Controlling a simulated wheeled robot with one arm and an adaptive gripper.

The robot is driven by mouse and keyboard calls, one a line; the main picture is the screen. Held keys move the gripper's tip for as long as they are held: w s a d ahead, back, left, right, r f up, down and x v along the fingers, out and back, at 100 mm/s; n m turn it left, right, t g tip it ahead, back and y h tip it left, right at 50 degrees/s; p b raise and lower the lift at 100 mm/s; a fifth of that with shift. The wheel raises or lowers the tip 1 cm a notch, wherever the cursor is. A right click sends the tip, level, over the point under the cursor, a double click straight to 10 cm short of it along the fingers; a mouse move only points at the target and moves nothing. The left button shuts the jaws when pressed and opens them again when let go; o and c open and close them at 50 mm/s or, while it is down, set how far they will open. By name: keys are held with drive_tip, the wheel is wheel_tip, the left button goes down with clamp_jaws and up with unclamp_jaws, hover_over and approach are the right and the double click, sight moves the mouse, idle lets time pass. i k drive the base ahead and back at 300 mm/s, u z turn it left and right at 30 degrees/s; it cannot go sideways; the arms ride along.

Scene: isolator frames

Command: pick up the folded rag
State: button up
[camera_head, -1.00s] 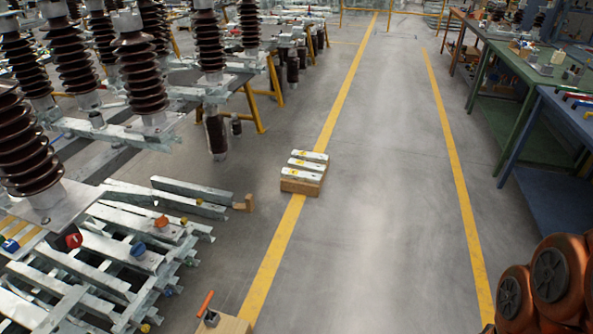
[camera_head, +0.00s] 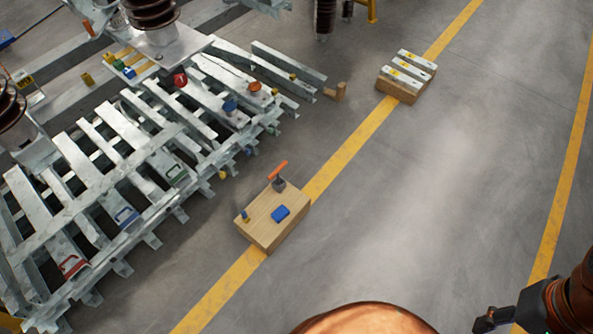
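A small flat blue piece (camera_head: 280,213), which looks like the folded rag, lies on top of a wooden block (camera_head: 262,232) on the floor at the picture's middle left. My gripper (camera_head: 484,322) shows dark at the bottom right, partly cut off by the frame edge. It is well apart from the block; whether its fingers are open or shut is unclear.
Metal frames (camera_head: 120,215) with coloured pieces fill the left floor. A second wooden block (camera_head: 399,92) with pale bars stands farther back on the yellow line (camera_head: 345,158). The grey floor right of the line is clear. My own orange body part shows at the bottom.

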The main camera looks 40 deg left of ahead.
sight(280, 212)
drive_tip(key=u, duration=1.95)
